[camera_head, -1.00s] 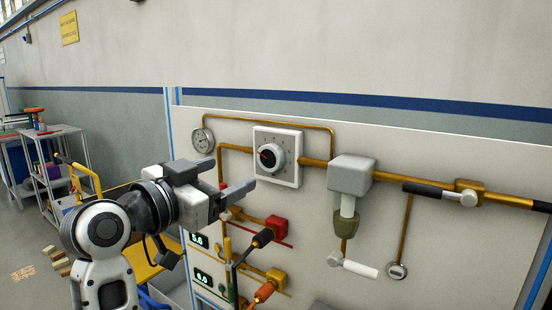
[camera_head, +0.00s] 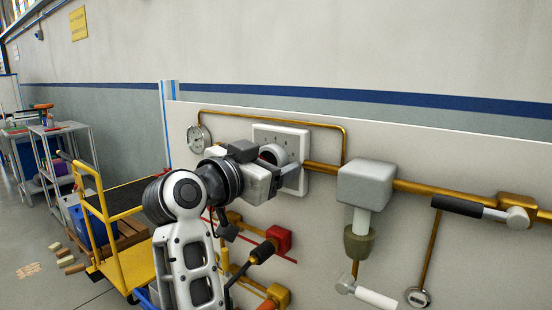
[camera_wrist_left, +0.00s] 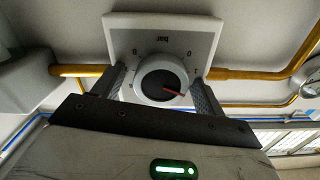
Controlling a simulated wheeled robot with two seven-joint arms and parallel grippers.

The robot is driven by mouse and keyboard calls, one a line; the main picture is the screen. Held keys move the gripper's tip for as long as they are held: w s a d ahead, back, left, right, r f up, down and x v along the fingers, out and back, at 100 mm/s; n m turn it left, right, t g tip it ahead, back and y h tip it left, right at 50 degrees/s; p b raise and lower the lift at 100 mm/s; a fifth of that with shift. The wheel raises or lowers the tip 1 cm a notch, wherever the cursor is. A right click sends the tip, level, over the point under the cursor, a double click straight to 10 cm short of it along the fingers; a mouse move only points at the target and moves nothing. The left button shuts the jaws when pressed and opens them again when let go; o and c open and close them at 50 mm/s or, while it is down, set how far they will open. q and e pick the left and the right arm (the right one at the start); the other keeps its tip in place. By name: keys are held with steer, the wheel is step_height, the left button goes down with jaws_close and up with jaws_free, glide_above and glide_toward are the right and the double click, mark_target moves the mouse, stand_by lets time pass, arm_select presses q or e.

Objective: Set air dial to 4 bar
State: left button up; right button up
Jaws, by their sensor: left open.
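The air dial is a white square plate (camera_head: 291,139) on the wall panel with a round white knob (camera_head: 272,153), partly hidden by my left gripper (camera_head: 280,166) in the head view. In the left wrist view the plate (camera_wrist_left: 187,35) appears upside down, with "bar" and a few scale marks readable. The knob (camera_wrist_left: 160,80) has a dark face and a red pointer, which points right and slightly down there. My left gripper (camera_wrist_left: 158,84) is open, one finger on each side of the knob. I cannot tell whether the fingers touch it. My right gripper is not in view.
A pressure gauge (camera_head: 199,138) sits left of the dial. Brass pipes (camera_head: 322,167) run from it to a grey block (camera_head: 366,185) and a black-handled lever (camera_head: 458,206). Red and black valve handles (camera_head: 263,252) stick out below. A yellow cart (camera_head: 140,262) stands at left.

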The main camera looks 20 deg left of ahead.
arm_select(q)
steer(key=c, duration=1)
